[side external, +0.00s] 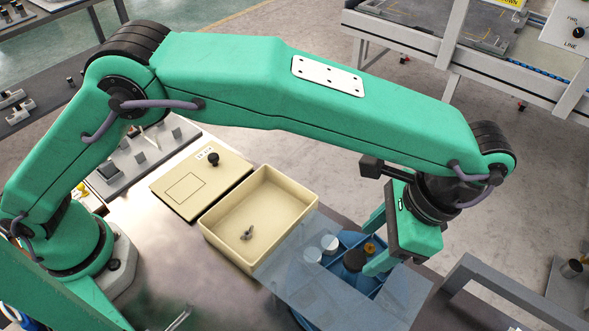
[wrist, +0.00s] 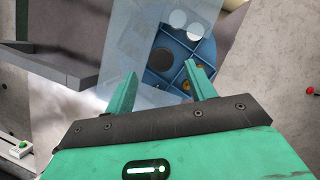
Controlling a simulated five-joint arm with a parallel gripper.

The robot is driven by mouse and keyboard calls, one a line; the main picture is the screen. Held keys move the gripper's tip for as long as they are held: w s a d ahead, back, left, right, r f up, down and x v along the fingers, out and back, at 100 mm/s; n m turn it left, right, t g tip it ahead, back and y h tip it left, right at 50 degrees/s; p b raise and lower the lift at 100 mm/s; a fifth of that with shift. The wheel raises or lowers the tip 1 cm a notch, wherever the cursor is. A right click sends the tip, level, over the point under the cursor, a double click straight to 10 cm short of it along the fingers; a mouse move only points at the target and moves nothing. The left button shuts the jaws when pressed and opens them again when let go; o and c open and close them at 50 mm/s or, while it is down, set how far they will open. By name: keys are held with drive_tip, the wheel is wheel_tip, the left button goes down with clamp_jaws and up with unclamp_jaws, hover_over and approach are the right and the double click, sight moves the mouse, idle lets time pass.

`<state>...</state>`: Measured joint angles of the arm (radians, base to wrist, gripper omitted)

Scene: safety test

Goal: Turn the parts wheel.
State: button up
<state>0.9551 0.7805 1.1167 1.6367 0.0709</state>
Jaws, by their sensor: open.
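The parts wheel (side external: 375,245) is a blue round tray with dividers, partly under a clear sheet (side external: 345,297); it also shows in the wrist view (wrist: 204,50). A dark round knob (side external: 354,260) stands near its middle, also in the wrist view (wrist: 162,59). Pale round parts (side external: 329,243) and small brassy parts (side external: 370,248) lie in its compartments. My gripper (side external: 364,250) is open over the wheel, its fingers on either side of the knob in the wrist view (wrist: 162,70). I cannot tell whether a finger touches the knob or wheel.
A beige open tray (side external: 290,183) beside the wheel holds a small grey metal part (side external: 247,233). A beige panel (side external: 180,192) with a black knob (side external: 213,158) lies behind it. The clear sheet covers the wheel's near side and overlaps the tray's corner.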

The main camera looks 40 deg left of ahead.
sight(356, 258)
drive_tip(key=shift+x, duration=2.25)
clamp_jaws()
drive_tip(key=shift+n, duration=0.3)
drive_tip(key=shift+w+a+n, duration=0.1)
drive_tip(key=shift+w+n, duration=0.05)
drive_tip(key=shift+n, duration=0.95)
unclamp_jaws()
